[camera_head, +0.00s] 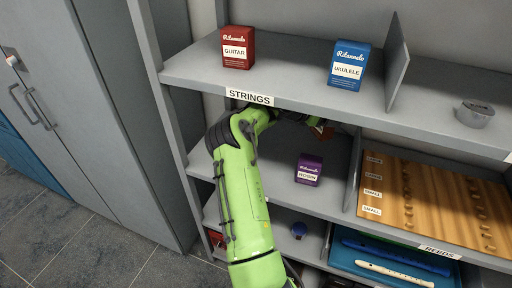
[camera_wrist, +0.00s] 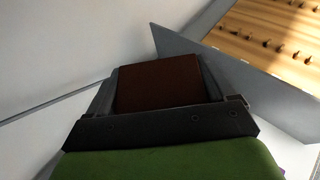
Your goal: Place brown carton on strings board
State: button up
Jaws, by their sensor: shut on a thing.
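The strings board is the grey upper shelf (camera_head: 200,69) with the STRINGS label on its front edge in the head view. The brown carton (camera_wrist: 157,88) sits between the two dark fingers of my gripper (camera_wrist: 158,70) in the wrist view, and the gripper is shut on it. In the head view, my arm reaches into the bay below the strings board. A small brown bit of the carton (camera_head: 323,132) shows just under the board's front edge; the rest is hidden by the board and my wrist.
A red guitar box (camera_head: 238,47) and a blue ukulele box (camera_head: 349,66) stand on the strings board, with bare room between them. A grey divider (camera_head: 397,62) is right of the ukulele box. A purple rosin box (camera_head: 308,169) and a wooden board (camera_head: 440,205) are on the shelf below.

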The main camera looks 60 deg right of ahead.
jog(key=shift+a+f, duration=0.15)
notch_tip(320, 180, down, 10)
jog(key=shift+r+b, duration=0.1)
jog(key=shift+b, duration=0.65)
jog(key=o, duration=0.9)
